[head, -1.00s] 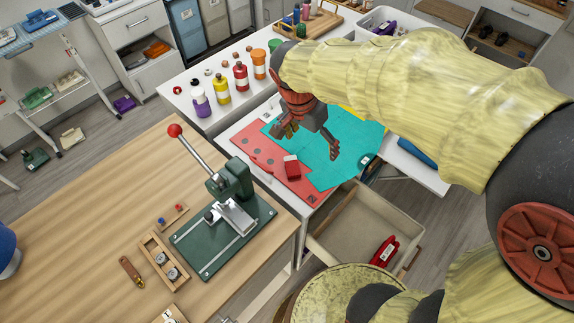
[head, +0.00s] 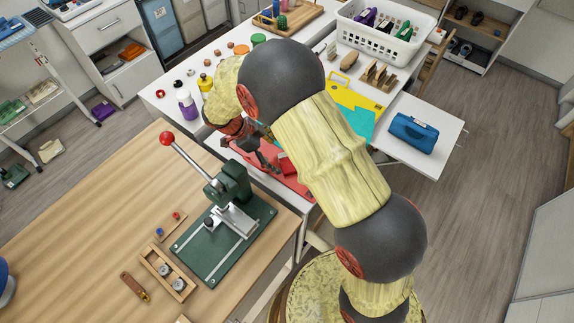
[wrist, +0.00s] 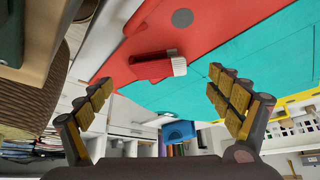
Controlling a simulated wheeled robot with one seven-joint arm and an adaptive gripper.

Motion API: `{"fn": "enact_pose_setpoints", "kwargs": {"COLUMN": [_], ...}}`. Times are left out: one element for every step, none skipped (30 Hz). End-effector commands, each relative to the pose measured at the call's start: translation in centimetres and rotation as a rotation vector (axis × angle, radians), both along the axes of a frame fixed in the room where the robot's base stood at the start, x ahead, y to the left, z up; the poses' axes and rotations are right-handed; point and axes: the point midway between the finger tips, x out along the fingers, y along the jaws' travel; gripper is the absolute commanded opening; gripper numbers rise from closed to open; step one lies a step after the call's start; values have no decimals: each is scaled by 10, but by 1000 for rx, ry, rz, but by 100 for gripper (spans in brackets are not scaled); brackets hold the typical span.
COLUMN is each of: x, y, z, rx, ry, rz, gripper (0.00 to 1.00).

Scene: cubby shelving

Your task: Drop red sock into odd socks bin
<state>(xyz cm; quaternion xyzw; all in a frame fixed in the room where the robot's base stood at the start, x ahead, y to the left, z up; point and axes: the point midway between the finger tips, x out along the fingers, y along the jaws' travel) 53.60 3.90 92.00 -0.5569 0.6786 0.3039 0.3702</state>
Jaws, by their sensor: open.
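A small red bundle with a white ribbed end (wrist: 158,66), which I take for the red sock, lies on the red mat (wrist: 215,22) in the wrist view. In the head view the red bundle (head: 287,164) shows partly beside my arm. My gripper (wrist: 160,82) is open and empty, its fingers spread to either side of the bundle in the picture, with a gap to it. In the head view my gripper (head: 262,156) is over the red mat, partly covered by my arm. I cannot identify an odd socks bin in these frames.
A green lever press (head: 225,225) stands on the wooden table (head: 80,220) at left. A white basket (head: 385,42) of items is at the back, a blue case (head: 412,133) at right. Floor at right is clear.

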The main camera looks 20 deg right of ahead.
Motion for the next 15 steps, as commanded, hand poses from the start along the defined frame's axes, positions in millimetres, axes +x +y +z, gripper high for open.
{"fn": "enact_pose_setpoints", "kwargs": {"x": [-1,-1,-2,-3,-4,-5,-6,-8,-8,-9,-9,-10,-10,-10,-9], "y": [-2,-3,-6,-8,-10,-14,-17,-19,-23,-25,-27,-29,-30,-30,-30], "z": [-2,-4,-7,-9,-12,-17,-20,-24,-29,-33,-36,-39,-40,-41,-41], "rx": [0,0,-1,-1,0,0,0,-1,0,0,0,0,0,1,1], "ry": [1,1,2,2,2,1,1,2,2,2,2,2,2,1,1], "rz": [-1,-1,-1,-2,-2,-3,-3,-2,-1,-1,-2,-2,-1,-1,-1], "gripper": [91,91,91,91,91,91,91,91,91,91,91,91,91,91,91]}}
